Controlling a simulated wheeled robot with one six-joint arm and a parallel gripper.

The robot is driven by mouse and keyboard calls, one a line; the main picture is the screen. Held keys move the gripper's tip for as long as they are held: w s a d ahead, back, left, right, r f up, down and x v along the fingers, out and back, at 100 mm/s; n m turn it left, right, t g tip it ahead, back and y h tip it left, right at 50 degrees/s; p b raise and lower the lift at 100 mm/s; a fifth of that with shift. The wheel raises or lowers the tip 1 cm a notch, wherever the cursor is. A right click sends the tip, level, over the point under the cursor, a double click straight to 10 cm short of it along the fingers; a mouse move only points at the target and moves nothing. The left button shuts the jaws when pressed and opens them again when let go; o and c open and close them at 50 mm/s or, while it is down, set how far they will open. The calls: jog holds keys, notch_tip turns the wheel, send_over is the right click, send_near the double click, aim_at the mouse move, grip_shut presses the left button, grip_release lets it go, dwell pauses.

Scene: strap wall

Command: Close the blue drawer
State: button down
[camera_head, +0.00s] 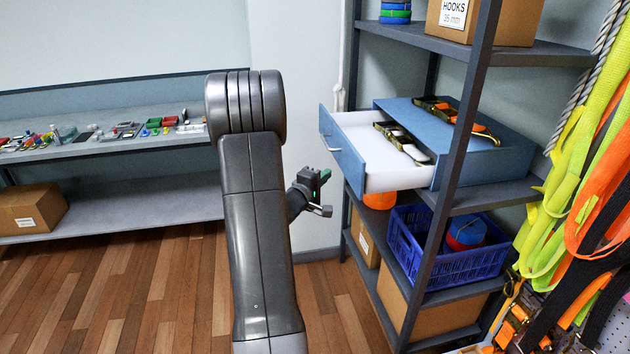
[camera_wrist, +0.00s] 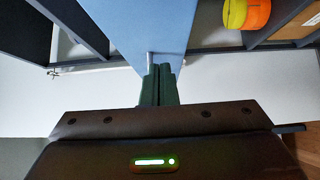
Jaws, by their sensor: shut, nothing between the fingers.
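The blue drawer (camera_head: 342,151) is pulled out to the left from its blue cabinet (camera_head: 483,160) on a rack shelf. Its white inside shows, with a dark and yellow ratchet strap lying in it. My gripper (camera_head: 325,175) is in front of the drawer front, low and to its left. In the wrist view my dark green fingers (camera_wrist: 160,82) are shut with nothing between them. Their tips point at the blue drawer front (camera_wrist: 150,28), close to its pale handle (camera_wrist: 150,60). I cannot tell whether they touch it.
A blue crate (camera_head: 468,268) and cardboard boxes sit on shelves below. A dark rack post (camera_head: 447,185) stands before the cabinet. Bright straps (camera_head: 590,170) hang at the right. A workbench (camera_head: 110,147) with small items is at the left. Wooden floor (camera_head: 120,290) lies clear.

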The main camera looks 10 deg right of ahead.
aim_at(347, 167)
jog(key=d, duration=0.2)
jog(key=w+d+p, duration=0.1)
jog(key=d, duration=0.1)
jog(key=shift+w+r, duration=0.1)
jog(key=shift+w, duration=0.05)
jog(key=shift+d, duration=0.55)
